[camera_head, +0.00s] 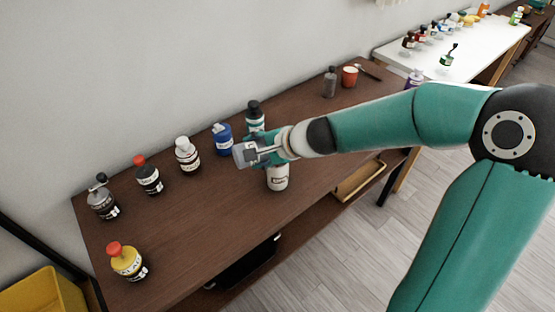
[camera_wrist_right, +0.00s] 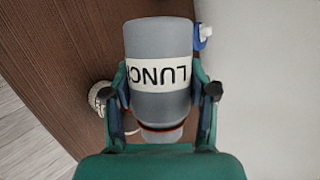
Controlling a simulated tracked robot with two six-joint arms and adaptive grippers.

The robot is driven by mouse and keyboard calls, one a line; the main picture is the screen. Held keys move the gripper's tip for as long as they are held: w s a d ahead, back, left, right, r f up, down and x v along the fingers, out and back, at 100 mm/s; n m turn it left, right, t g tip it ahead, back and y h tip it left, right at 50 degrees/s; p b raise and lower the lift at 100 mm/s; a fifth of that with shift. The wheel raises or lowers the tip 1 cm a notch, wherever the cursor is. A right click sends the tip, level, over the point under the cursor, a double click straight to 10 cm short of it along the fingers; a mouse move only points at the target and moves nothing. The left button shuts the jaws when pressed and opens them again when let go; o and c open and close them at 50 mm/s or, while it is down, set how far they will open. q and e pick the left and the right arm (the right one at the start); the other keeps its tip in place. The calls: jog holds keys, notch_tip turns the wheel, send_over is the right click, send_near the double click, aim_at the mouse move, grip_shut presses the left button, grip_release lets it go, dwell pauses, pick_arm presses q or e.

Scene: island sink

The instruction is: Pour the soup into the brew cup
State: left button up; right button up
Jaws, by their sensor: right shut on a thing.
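My right gripper (camera_head: 262,152) is over the brown table, reaching in from the right. In the right wrist view its fingers (camera_wrist_right: 160,100) are shut on a grey container (camera_wrist_right: 160,45) with a white band reading LUNCH, which appears upside down. Only its grey end (camera_head: 246,154) shows clearly in the head view, so its exact tilt is hard to tell. A white labelled container (camera_head: 278,178) stands on the table just below the gripper, its top hidden by the hand. I cannot read its label or tell whether it is the brew cup. My left gripper is not in view.
A blue container (camera_head: 223,138), a white one (camera_head: 187,153) and several bottles stand to the left. The table's front middle is clear.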

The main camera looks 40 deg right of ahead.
jog(key=shift+d+f+m+y+b, duration=0.25)
jog(key=shift+y+b, duration=0.25)
jog(key=shift+b, duration=0.6)
dwell(0.4)
jog(key=shift+t, duration=0.3)
jog(key=shift+r+m+y+b, duration=0.1)
jog(key=shift+m+y+b, duration=0.15)
jog(key=shift+y+b, duration=0.1)
jog(key=p, duration=0.1)
jog(key=r+h+p, duration=0.1)
jog(key=p, duration=0.1)
jog(key=shift+a+r+n, duration=0.25)
jog(key=shift+a+n, duration=0.05)
jog(key=shift+n, duration=0.1)
jog(key=shift+w+a+f+h+p, duration=0.1)
jog(key=shift+a+h+p, duration=0.05)
jog(key=shift+h+p, duration=0.55)
jog(key=shift+f+n+g, duration=0.3)
jog(key=shift+f+g, duration=0.1)
jog(key=shift+f, duration=0.1)
jog(key=shift+b, duration=0.3)
jog(key=shift+f+h, duration=0.15)
jog(key=shift+h, duration=0.1)
jog(key=shift+f, duration=0.1)
